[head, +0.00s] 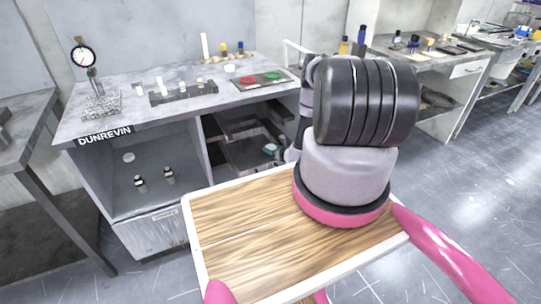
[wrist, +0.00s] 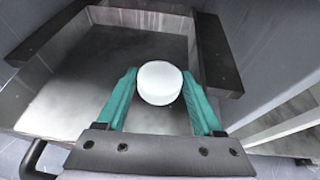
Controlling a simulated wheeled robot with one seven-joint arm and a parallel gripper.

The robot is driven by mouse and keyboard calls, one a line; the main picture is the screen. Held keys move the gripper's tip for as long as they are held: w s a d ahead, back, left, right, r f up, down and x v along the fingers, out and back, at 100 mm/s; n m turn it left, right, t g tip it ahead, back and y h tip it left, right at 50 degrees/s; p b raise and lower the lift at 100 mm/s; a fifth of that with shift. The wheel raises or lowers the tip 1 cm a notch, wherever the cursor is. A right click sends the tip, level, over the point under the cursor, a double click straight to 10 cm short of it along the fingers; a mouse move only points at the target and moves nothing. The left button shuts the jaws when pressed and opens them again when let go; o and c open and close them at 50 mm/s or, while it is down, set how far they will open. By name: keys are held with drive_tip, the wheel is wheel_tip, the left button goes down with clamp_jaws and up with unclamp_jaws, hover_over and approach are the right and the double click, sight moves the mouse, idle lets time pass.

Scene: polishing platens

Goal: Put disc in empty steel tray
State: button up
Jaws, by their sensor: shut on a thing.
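A round white disc (wrist: 160,83) sits between the teal fingers of my gripper (wrist: 159,74) in the wrist view. My gripper is shut on the disc. Below it is a grey steel tray (wrist: 60,95) with raised walls, and the part of its floor that shows is bare. In the head view my gripper (head: 270,149) reaches into the open bay under the bench, over the steel tray (head: 238,160). My arm hides the right side of that bay. The disc is too small to make out in the head view.
Dark bars (wrist: 215,55) flank the tray in the wrist view. The bench top (head: 130,100) holds a dial gauge (head: 83,58), a dark rack (head: 183,93) and a tray with red and green discs (head: 262,79).

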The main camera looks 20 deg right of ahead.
sight(273, 159)
drive_tip(key=shift+f, duration=1.95)
drive_tip(key=o, duration=1.5)
drive_tip(key=shift+s+f, duration=0.1)
drive_tip(key=shift+f, duration=0.05)
drive_tip(key=shift+c, duration=0.2)
drive_tip(key=shift+s+r, duration=0.15)
drive_tip(key=shift+r, duration=0.05)
drive_tip(key=v, duration=1.1)
drive_tip(key=shift+s, duration=0.25)
drive_tip(key=shift+s+r, duration=0.1)
drive_tip(key=shift+r, duration=0.05)
